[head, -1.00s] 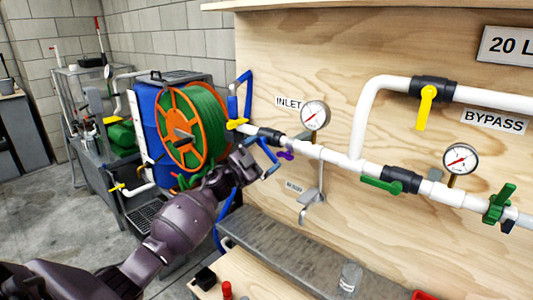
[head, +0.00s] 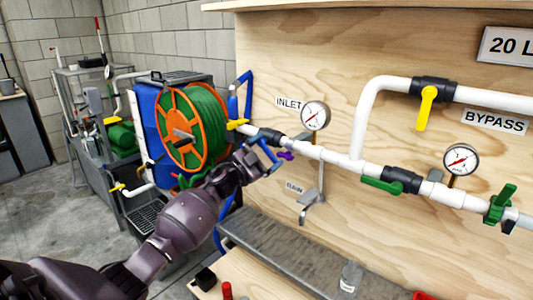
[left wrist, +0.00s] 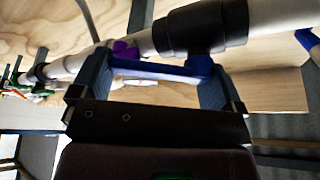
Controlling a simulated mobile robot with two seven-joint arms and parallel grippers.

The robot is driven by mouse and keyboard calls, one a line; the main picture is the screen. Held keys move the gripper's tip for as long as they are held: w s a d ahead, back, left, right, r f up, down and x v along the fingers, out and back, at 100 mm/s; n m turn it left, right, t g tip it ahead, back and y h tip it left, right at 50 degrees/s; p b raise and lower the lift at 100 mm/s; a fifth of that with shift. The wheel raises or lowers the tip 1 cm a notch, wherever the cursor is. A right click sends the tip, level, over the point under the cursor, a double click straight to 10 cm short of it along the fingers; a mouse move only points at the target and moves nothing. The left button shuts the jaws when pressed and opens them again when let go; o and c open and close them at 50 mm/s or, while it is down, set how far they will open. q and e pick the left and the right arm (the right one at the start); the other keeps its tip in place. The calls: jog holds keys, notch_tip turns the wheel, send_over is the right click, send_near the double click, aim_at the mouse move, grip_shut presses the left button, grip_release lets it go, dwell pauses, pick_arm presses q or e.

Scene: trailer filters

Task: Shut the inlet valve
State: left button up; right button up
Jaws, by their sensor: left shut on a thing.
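The inlet valve has a black body (head: 269,136) on the white pipe, below and left of the INLET label (head: 289,103). Its blue lever (left wrist: 160,70) shows in the left wrist view, below the black body (left wrist: 200,28). It runs roughly along the pipe at a slight angle. My left gripper (head: 266,154) is at the valve. In the left wrist view its two fingers (left wrist: 160,80) are on either side of the blue lever, shut on it. In the head view the gripper partly hides the lever. My right gripper is not in view.
A small purple handle (head: 286,156) sits on the pipe just right of my gripper. A gauge (head: 315,116) stands above it. A hose reel (head: 187,128) is close on the left. A grey ledge (head: 290,255) lies below.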

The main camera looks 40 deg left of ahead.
pick_arm(q)
jog(key=shift+f, duration=0.1)
jog(key=m, duration=0.2)
jog(key=a+m+g+h, duration=0.1)
jog(key=m, duration=0.1)
jog(key=f+m+g, duration=0.1)
jog(key=m, duration=0.1)
jog(key=shift+a+m+p, duration=0.15)
jog(key=shift+m+p, duration=0.15)
jog(key=shift+w+a+f+m+g+p, duration=0.15)
jog(key=shift+a+m+g, duration=0.2)
jog(key=shift+m, duration=0.5)
jog(key=shift+s+a+m+g+p, duration=0.15)
jog(key=shift+m+g, duration=0.3)
jog(key=shift+m, duration=0.45)
jog(key=shift+w+a+f+m+g+p, duration=0.15)
jog(key=shift+a+m+g, duration=0.2)
jog(key=shift+m, duration=0.5)
jog(key=o, duration=0.9)
jog(key=v, duration=1.1)
jog(key=shift+r+p, duration=0.1)
jog(key=shift+p, duration=0.2)
